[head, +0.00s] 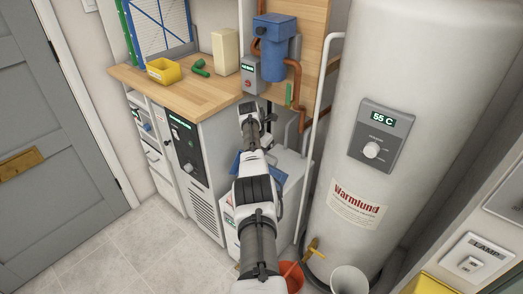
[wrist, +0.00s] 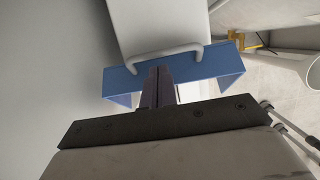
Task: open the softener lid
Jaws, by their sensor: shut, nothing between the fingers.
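The softener (head: 292,164) is a low white cabinet between the dark-fronted unit and the tall tank, partly hidden behind my arm. A blue part (head: 276,175) shows on its top on both sides of my arm. In the wrist view a blue piece (wrist: 120,78) with bent-down ends lies across a white panel (wrist: 160,25), and a white wire loop (wrist: 165,59) arches over it. My gripper (wrist: 158,72) is shut and empty, its fingertips over the blue piece near the loop. I cannot tell whether they touch it. In the head view my fingertips are hidden by my arm.
The tall white tank (head: 360,215) stands close on the right, with a white pipe (head: 318,115) beside it. A brass valve (head: 312,248), an orange bucket (head: 291,275) and a white bucket (head: 349,280) are low in front. A wooden counter (head: 205,88) is behind left. The tiled floor (head: 120,250) is clear.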

